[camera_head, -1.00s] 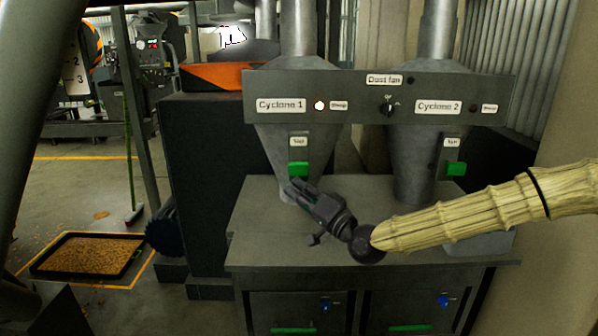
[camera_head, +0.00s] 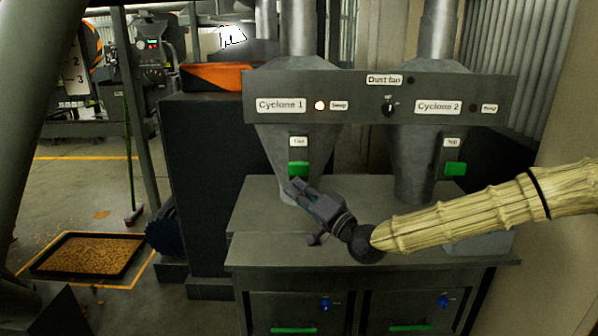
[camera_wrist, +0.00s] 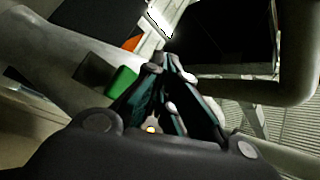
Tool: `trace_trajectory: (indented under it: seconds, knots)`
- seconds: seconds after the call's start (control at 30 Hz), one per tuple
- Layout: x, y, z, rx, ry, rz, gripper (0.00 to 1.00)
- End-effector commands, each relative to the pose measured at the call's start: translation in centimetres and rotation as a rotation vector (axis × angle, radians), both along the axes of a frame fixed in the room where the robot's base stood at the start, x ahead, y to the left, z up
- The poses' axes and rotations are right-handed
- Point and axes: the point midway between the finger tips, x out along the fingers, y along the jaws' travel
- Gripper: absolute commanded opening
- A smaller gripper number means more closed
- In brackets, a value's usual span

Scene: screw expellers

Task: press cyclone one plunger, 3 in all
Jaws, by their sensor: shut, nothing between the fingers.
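Cyclone 1 (camera_head: 292,146) is the left grey cone behind the panel. Its green plunger (camera_head: 299,169) sits low on the cone under a small white label. The lamp (camera_head: 319,105) beside the Cyclone 1 label is lit. My gripper (camera_head: 291,187) is just below and slightly left of this plunger, fingers pointing up and left; the head view does not settle whether they touch. In the wrist view, the shut, empty fingers (camera_wrist: 165,62) are beside a green block (camera_wrist: 124,82), with a small gap or light contact that I cannot tell apart.
Cyclone 2 (camera_head: 414,158) stands on the right with its own green plunger (camera_head: 455,168) and an unlit lamp (camera_head: 473,108). The control panel (camera_head: 350,88) spans above both. The cabinet top (camera_head: 262,222) below is mostly clear. A tray of grain (camera_head: 88,238) lies on the floor at left.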

Motion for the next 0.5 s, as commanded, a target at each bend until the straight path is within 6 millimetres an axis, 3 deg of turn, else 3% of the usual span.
trace_trajectory:
  seconds: [0.27, 0.5]
  knots:
    - [-0.1, 0.1, 0.1, -0.001, 0.0, 0.001, 0.0]
    - [-1.4, 0.7, 0.4, -0.002, 0.005, 0.005, 0.0]
